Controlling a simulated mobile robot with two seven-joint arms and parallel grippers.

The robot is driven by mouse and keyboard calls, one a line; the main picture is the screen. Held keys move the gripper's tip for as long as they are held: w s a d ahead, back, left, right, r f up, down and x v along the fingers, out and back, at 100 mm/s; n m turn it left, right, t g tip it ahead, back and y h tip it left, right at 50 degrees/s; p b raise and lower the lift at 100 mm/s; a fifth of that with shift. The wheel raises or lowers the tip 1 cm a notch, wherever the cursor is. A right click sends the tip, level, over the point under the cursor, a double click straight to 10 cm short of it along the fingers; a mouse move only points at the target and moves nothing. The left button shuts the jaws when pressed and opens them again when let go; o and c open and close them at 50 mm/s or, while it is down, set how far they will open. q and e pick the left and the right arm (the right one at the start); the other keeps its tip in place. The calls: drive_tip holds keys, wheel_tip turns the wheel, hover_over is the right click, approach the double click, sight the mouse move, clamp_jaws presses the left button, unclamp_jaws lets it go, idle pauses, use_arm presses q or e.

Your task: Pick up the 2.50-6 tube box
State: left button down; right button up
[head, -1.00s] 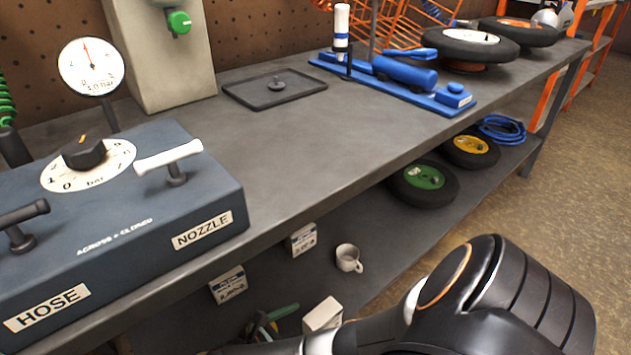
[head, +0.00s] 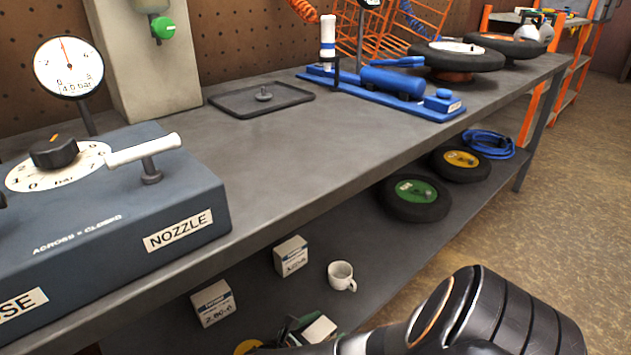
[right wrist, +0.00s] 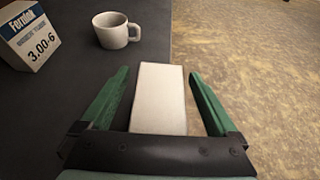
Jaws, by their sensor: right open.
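My right gripper (head: 300,324) is low at the lower shelf, partly hidden by my arm; it also shows in the right wrist view (right wrist: 158,75). Its green fingers are open, one on each side of a plain white box (right wrist: 158,98), with gaps between. This box also shows in the head view (head: 320,330); its label is hidden, so I cannot tell its size. Another tube box (head: 213,302) stands left on the lower shelf; its small print seems to read 2.80-6. A third box (head: 291,255) reads 3.00-6 in the right wrist view (right wrist: 35,38). My left gripper is not in view.
A white mug (head: 341,276) stands on the lower shelf (head: 335,235) near the boxes. Wheels with green (head: 415,198) and yellow (head: 461,163) hubs lie farther right. The bench top (head: 300,140) overhangs the shelf. Open floor (head: 540,230) is on the right.

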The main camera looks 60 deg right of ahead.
drive_tip(key=shift+c, duration=0.2)
clamp_jaws()
idle(0.5)
